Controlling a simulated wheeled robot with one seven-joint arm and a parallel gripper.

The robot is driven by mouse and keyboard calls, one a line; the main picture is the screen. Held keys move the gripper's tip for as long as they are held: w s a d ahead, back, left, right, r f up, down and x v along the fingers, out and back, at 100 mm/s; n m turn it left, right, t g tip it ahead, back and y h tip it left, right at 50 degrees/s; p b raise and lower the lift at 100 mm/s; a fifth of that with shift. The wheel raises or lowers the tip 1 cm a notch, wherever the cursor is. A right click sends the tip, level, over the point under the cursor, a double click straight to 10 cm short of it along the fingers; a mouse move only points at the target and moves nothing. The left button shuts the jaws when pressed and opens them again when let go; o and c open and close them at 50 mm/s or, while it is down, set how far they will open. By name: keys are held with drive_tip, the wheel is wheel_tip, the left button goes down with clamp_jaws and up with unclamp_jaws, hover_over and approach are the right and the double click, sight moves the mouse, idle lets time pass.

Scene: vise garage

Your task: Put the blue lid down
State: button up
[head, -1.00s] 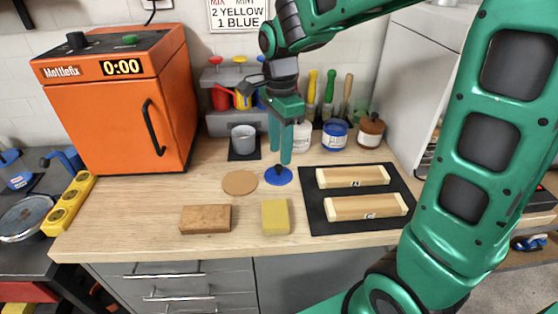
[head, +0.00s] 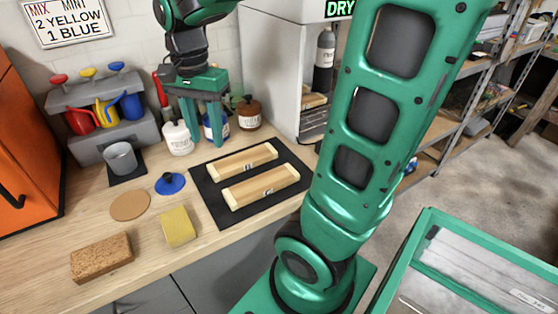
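The blue lid (head: 170,183), a round disc with a dark knob on top, lies flat on the wooden workbench (head: 60,250). It sits between a round cork-coloured disc and the black mat. My gripper (head: 208,140) is raised behind and to the right of the lid, apart from it. Its two green fingers point down and are spread, with nothing held between them. A blue-labelled jar (head: 211,127) shows partly behind the fingers.
Two wooden pieces lie on the black mat (head: 212,205). A cork-coloured disc (head: 130,205), yellow sponge (head: 179,226) and brown block (head: 102,257) lie nearby. A grey cup (head: 121,158), white bottle (head: 177,138) and brown jar (head: 249,113) stand behind.

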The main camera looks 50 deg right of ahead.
drive_tip(key=s+d+f+n, duration=0.1)
drive_tip(key=s+d, duration=0.1)
drive_tip(key=s, duration=0.1)
drive_tip(key=s+d+f+n, duration=0.1)
drive_tip(key=s+d, duration=0.1)
drive_tip(key=s, duration=0.1)
drive_tip(key=s+d+n, duration=0.1)
drive_tip(key=s+d, duration=0.1)
drive_tip(key=s, duration=0.1)
drive_tip(key=shift+s+d+f+n, duration=0.15)
drive_tip(key=shift+f+n, duration=0.25)
drive_tip(key=s+f+n, duration=0.1)
drive_tip(key=s, duration=0.1)
drive_tip(key=s+d+f+n, duration=0.1)
drive_tip(key=s, duration=0.2)
drive_tip(key=s+d+f+n, duration=0.1)
drive_tip(key=s, duration=0.1)
drive_tip(key=shift+s+d, duration=0.2)
drive_tip(key=shift+w+f, duration=0.25)
drive_tip(key=shift+w, duration=0.55)
drive_tip(key=shift+s, duration=0.15)
